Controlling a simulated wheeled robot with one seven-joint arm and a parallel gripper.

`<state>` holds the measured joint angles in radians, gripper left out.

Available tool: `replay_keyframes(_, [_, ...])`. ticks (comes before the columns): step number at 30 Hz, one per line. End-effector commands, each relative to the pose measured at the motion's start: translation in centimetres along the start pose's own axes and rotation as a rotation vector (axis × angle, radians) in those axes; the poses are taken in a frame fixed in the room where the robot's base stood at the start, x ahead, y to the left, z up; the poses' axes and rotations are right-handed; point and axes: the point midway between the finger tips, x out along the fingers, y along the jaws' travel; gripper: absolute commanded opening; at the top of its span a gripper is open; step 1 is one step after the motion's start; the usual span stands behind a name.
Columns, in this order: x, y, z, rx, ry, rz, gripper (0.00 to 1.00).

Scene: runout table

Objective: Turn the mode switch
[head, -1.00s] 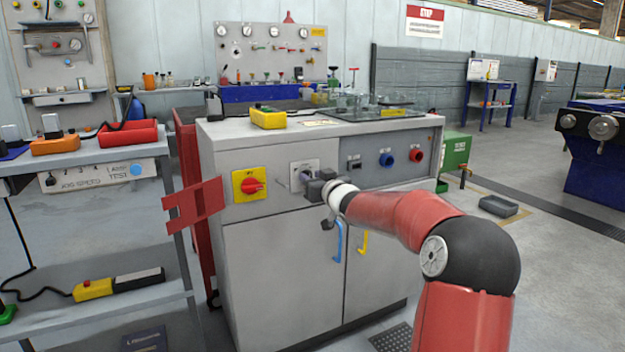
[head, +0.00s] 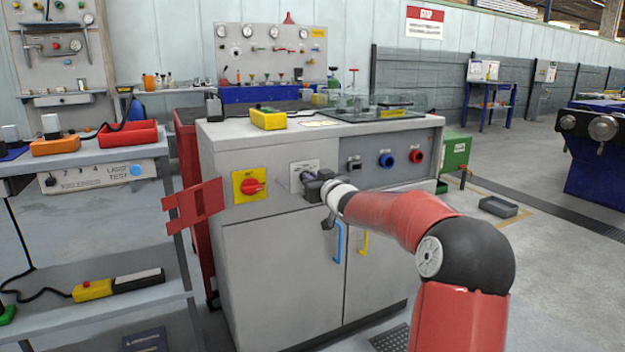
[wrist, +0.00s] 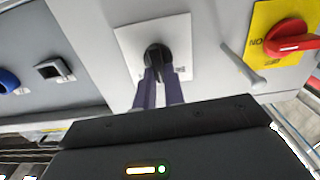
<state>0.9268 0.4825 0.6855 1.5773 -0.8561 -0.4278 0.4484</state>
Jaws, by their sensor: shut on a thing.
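The mode switch is a black rotary knob (wrist: 157,57) on a pale square plate (wrist: 128,42) on the cabinet front. The plate also shows in the head view (head: 304,166), where my gripper mostly hides the knob. My gripper (wrist: 158,76) is at the knob, with its two dark fingers shut on it from either side. In the head view my gripper (head: 305,177) reaches the panel from the right. The fingers cover part of the knob and the plate's markings, so I cannot read the knob's setting.
A red rotary switch (head: 252,186) on a yellow plate sits left of the mode switch. Blue (head: 386,160) and red (head: 416,156) round fittings are to its right. Blue (head: 338,242) and yellow (head: 363,243) door handles are below. A red bracket (head: 193,205) juts out at the cabinet's left.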

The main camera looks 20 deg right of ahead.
Motion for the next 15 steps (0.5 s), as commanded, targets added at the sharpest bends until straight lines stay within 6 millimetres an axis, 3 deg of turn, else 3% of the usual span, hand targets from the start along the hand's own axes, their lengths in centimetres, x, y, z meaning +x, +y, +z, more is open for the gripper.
replay_keyframes(15, [0.02, -0.54, 0.31, -0.387, -0.001, -0.001, 0.0])
